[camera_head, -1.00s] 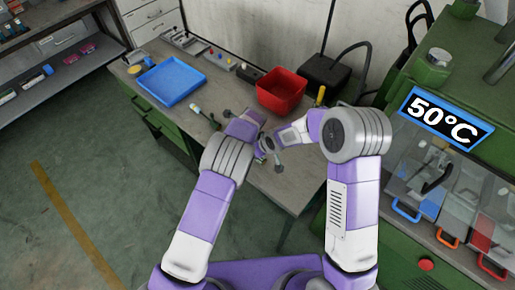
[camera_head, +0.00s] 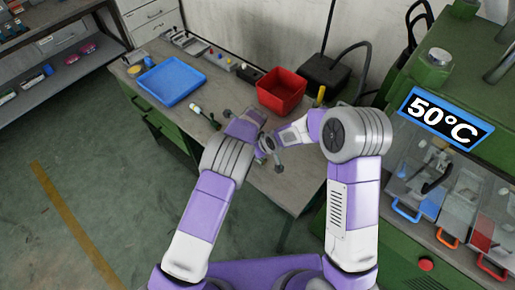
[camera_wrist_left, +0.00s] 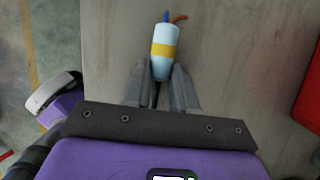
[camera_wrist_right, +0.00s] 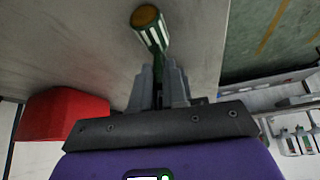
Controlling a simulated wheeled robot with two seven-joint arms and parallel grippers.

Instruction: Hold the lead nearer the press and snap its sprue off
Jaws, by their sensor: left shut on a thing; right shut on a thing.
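My left gripper (camera_wrist_left: 160,76) is shut on a pale blue cylindrical piece (camera_wrist_left: 162,62) with a yellow band. Blue and orange wire ends stick out of its far end. My right gripper (camera_wrist_right: 158,78) is shut on a green and white striped piece (camera_wrist_right: 152,35) with a round amber-brown end. I cannot make out the sprue.
A blue tray (camera_head: 172,68) and a red bin (camera_head: 283,82) stand on the grey workbench (camera_head: 225,88). The green press (camera_head: 437,75), with a 50°C sign (camera_head: 443,118), is at the right. Clear-fronted bins (camera_head: 440,185) sit below it.

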